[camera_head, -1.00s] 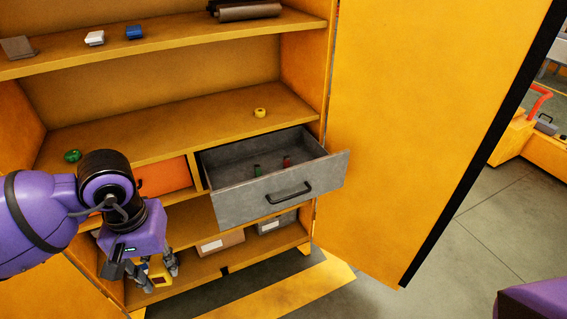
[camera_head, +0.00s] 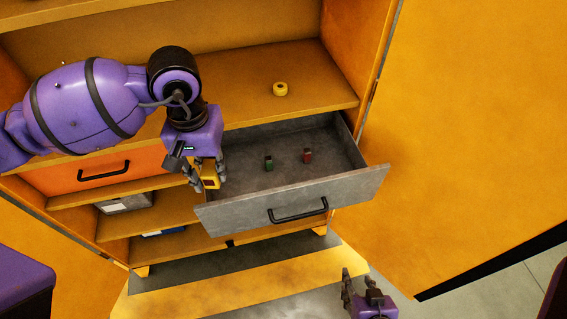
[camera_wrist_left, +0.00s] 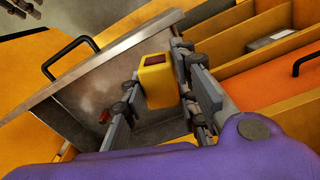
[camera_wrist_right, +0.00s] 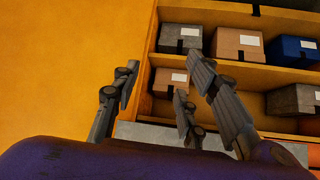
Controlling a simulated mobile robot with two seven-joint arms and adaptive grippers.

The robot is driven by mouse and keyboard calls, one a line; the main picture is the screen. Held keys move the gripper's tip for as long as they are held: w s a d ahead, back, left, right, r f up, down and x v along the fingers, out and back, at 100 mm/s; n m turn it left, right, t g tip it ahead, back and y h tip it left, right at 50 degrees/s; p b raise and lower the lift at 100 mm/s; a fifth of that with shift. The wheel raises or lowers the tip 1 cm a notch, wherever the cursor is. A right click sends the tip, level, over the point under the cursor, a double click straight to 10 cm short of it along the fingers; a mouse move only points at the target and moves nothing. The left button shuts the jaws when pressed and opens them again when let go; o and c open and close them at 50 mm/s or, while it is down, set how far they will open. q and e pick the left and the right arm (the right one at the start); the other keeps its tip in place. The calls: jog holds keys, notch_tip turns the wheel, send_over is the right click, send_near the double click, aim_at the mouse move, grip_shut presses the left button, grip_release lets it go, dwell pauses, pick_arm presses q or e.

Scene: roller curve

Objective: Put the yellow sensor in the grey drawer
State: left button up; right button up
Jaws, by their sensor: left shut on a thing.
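The yellow sensor (camera_head: 210,177), a small block with a dark red face, is held in my left gripper (camera_head: 207,180). It also shows between the fingers in the left wrist view (camera_wrist_left: 158,82). The gripper is shut on it at the left side of the grey drawer (camera_head: 290,196). The drawer is pulled open and holds a small green item (camera_head: 268,163) and a small red item (camera_head: 307,156). In the left wrist view the sensor appears in front of the drawer; its exact height is unclear. My right gripper (camera_wrist_right: 160,92) is open and empty, low in front of the cabinet.
A yellow ring-shaped thing (camera_head: 280,89) sits on the shelf above the drawer. An orange drawer (camera_head: 90,172) is shut at the left. The yellow cabinet door (camera_head: 470,130) stands open at the right.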

pick_arm(q)
jog(key=w+d+f+n+b, duration=0.3)
jog(key=w+f+b, duration=0.3)
jog(key=w+f, duration=0.3)
send_over(241, 186)
notch_tip(241, 186, down, 5)
jog(key=shift+p, duration=0.45)
notch_tip(241, 186, down, 4)
jog(key=shift+s+r, duration=0.1)
jog(key=shift+r, duration=0.05)
jog(key=shift+f, duration=0.5)
jog(key=o, duration=1.2)
jog(key=shift+r, duration=0.1)
jog(key=shift+c, duration=0.2)
jog(key=shift+r, duration=0.45)
notch_tip(241, 186, up, 12)
jog(key=shift+f, duration=0.25)
pick_arm(e)
notch_tip(241, 186, down, 6)
jog(key=s+d, duration=0.1)
jog(key=s, duration=0.1)
jog(key=shift+s+d+g, duration=0.15)
jog(key=shift+d+g, duration=0.25)
